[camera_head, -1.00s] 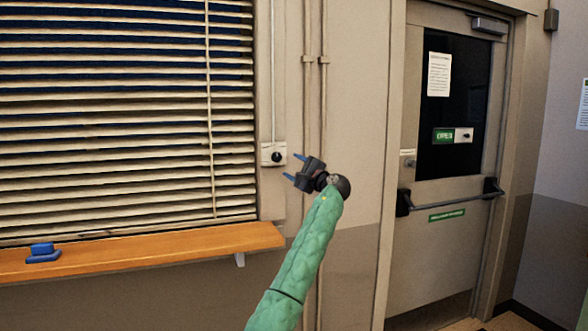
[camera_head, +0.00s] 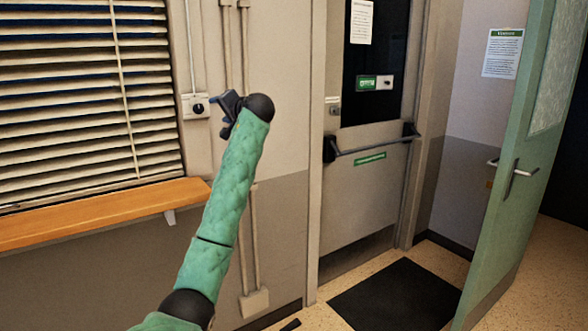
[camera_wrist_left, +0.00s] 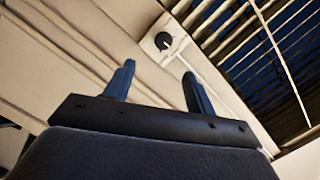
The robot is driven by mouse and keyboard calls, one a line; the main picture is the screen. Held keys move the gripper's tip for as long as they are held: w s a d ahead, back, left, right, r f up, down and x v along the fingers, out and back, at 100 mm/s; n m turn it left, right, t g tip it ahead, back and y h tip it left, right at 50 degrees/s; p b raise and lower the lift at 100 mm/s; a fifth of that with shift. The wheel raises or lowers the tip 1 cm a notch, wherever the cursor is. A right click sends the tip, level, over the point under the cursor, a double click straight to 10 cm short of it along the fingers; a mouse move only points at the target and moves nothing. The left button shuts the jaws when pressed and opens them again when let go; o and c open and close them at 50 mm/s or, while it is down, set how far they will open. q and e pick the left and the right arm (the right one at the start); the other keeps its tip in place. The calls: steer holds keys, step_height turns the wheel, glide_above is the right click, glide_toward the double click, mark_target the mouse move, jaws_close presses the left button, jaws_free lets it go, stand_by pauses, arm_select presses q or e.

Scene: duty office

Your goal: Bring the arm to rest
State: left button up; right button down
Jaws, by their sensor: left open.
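My left arm, in a green sleeve (camera_head: 215,215), reaches up from the bottom of the head view. My left gripper (camera_head: 222,112) is at its end, in front of the wall, just right of a small wall switch box with a black knob (camera_head: 199,108). In the left wrist view the two blue fingers of the gripper (camera_wrist_left: 158,82) stand apart with nothing between them. The knob also shows beyond them in that view (camera_wrist_left: 163,41), and I see no contact with it. My right gripper is not in view.
Window blinds (camera_head: 70,100) hang left above a wooden shelf (camera_head: 100,215). A grey door with a push bar (camera_head: 370,141) stands right of the arm. A green door (camera_head: 520,170) stands open at far right. A black mat (camera_head: 395,295) lies on the floor. Conduits run down the wall.

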arm_select(q)
steer(key=s+d+f+n+t+h, duration=0.2)
steer(key=s+d+h, duration=0.25)
steer(key=s, duration=0.35)
steer(key=s+d+f+m+g+h+p, duration=0.15)
steer(key=s+f+h, duration=0.25)
steer(key=s+f, duration=0.75)
steer(key=s+d+f+g+h+p, duration=0.2)
steer(key=s+d+f+h, duration=0.15)
steer(key=s+f, duration=0.8)
steer(key=s+f+g+p, duration=0.1)
steer(key=s+f+g, duration=0.3)
steer(key=s+f, duration=1.3)
steer(key=s+a+f+g+h+p, duration=0.1)
steer(key=s+f+g, duration=0.3)
steer(key=s+f, duration=1.4)
steer(key=s+p, duration=0.1)
steer(key=s, duration=0.4)
steer(key=shift+a, duration=0.2)
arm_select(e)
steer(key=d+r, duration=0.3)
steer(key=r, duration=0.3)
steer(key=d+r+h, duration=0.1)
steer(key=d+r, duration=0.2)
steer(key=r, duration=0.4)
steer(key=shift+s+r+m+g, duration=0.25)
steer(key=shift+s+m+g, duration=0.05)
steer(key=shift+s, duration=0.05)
